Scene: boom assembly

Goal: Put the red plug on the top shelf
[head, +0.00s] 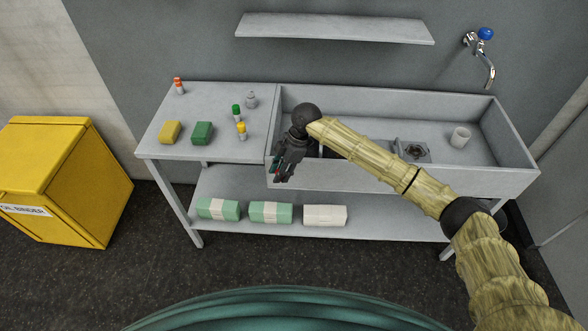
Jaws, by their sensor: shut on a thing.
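The top shelf (335,29) is a grey board on the wall above the sink, and it is bare. My gripper (281,174) points down in front of the sink's left front corner, well below that shelf. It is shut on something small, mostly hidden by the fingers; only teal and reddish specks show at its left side. A small orange-red and white item (179,86) stands at the back left of the side counter, apart from my gripper. I cannot tell whether this item or the held thing is the red plug.
The side counter (215,152) also bears a green-topped item (236,113), a yellow-topped item (241,130), a grey item (251,100) and two sponges. A tap (486,62) is right of the top shelf. Wrapped packs lie below.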

